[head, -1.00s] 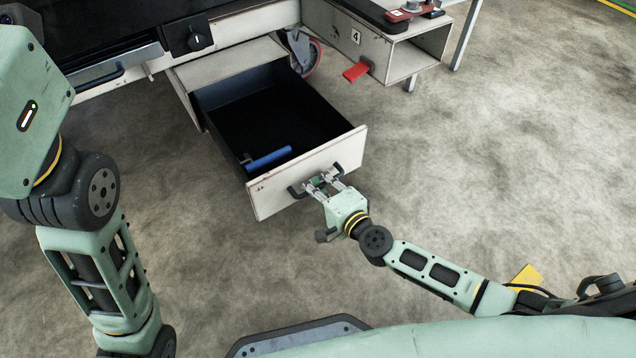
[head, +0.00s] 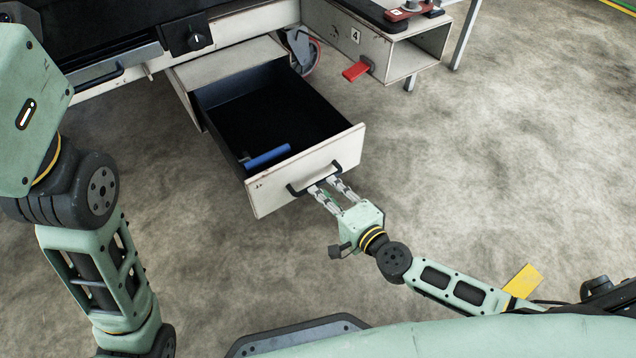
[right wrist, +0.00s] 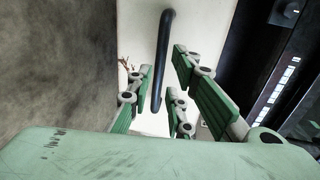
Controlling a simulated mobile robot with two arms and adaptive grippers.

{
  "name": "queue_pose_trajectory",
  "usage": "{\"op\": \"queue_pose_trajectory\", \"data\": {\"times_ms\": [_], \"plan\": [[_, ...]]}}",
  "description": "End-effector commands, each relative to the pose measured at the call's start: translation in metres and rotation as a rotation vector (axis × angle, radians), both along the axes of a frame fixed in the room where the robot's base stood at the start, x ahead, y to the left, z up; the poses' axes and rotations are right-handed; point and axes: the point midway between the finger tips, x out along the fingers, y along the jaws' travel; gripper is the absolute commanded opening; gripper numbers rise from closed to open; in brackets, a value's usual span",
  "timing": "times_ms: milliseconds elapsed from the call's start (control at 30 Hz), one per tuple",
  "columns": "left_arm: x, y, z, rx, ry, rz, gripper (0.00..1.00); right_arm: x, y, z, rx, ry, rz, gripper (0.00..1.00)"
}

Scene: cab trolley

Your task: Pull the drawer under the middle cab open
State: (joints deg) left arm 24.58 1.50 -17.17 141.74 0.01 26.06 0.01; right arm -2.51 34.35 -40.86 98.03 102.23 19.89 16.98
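The drawer (head: 305,168) under the bench stands pulled out, with a pale front and a dark inside. A blue object (head: 266,157) lies in it near the front. Its dark bar handle (head: 298,190) is on the front panel and also shows in the right wrist view (right wrist: 163,60). My right gripper (head: 324,187) is open in front of the handle. In the right wrist view, its green-padded fingers (right wrist: 163,95) are spread, with the handle's end between or just beyond them; contact is unclear. My left arm is at the left; its gripper is out of view.
A caster wheel (head: 304,52) and a box marked 4 (head: 362,45) with a red tab (head: 356,70) are right of the drawer. A dark knob panel (head: 187,35) is above. The floor (head: 480,170) to the right is clear.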

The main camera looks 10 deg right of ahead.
Motion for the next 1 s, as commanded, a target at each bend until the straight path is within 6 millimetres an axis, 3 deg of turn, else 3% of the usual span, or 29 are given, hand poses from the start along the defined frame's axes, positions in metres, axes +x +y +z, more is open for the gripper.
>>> {"op": "queue_pose_trajectory", "data": {"times_ms": [200,400,1000], "plan": [[0.0,0.0,0.0,0.0,0.0,0.0,0.0,-0.042,-0.015,0.008,-0.001,0.002,0.001,0.18],[0.0,0.0,0.0,0.0,0.0,0.0,0.0,-0.059,-0.021,0.013,-0.001,0.0,0.0,0.18],[0.0,0.0,0.0,0.0,0.0,0.0,0.0,-0.061,-0.022,0.015,0.0,-0.003,0.0,0.18]]}}
